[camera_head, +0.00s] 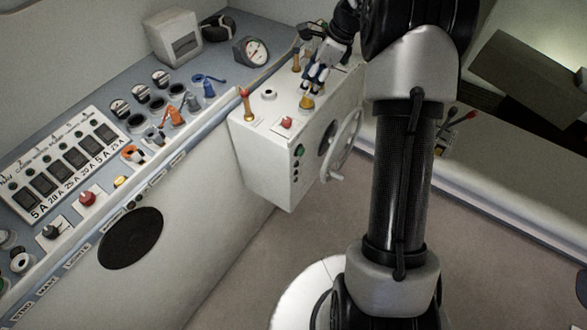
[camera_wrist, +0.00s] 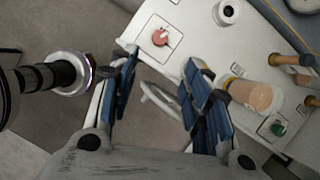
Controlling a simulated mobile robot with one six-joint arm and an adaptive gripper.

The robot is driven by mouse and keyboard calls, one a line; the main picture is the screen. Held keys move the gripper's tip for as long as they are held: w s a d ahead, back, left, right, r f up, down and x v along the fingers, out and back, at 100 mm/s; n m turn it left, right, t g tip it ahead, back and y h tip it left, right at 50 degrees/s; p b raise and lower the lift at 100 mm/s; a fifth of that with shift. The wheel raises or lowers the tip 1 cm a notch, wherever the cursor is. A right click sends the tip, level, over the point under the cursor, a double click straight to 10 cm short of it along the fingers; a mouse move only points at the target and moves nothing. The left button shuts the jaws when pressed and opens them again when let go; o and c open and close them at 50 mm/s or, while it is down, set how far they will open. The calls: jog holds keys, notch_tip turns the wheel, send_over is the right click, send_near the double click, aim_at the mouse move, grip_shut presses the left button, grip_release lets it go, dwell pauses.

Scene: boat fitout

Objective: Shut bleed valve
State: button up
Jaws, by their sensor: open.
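No part is legibly marked as the bleed valve, so I cannot tell which control it is. The white console box (camera_head: 262,165) carries several candidates: a red knob (camera_head: 286,123) on a square plate, an upright orange-tan handle (camera_head: 246,104) and a yellow-tan knob (camera_head: 306,102) under my gripper (camera_head: 317,78). In the wrist view, my gripper (camera_wrist: 160,65) is open with nothing between its blue-padded fingers. The red knob (camera_wrist: 160,38) lies beyond the fingertips. A tan cylinder (camera_wrist: 255,95) stands just right of the right finger, and I cannot tell whether they touch.
A handwheel (camera_head: 343,145) sticks out from the box's right side. Left is a switch panel (camera_head: 65,165) with several knobs and orange and blue levers. A gauge (camera_head: 252,51) stands behind. In the wrist view, a green knob (camera_wrist: 278,129) is at right. The floor (camera_head: 325,225) is clear.

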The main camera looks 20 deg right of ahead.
jog(key=s+a+f+n+h+b, duration=0.1)
jog(key=s+a+f+n+b, duration=0.1)
jog(key=s+a+n+b, duration=0.5)
jog(key=s+a+f+n+t+h+b, duration=0.1)
jog(key=s+a+n+b, duration=0.6)
jog(key=s, duration=0.8)
jog(key=n+b, duration=0.2)
jog(key=b, duration=0.2)
jog(key=shift+s+a+f+n+h, duration=0.4)
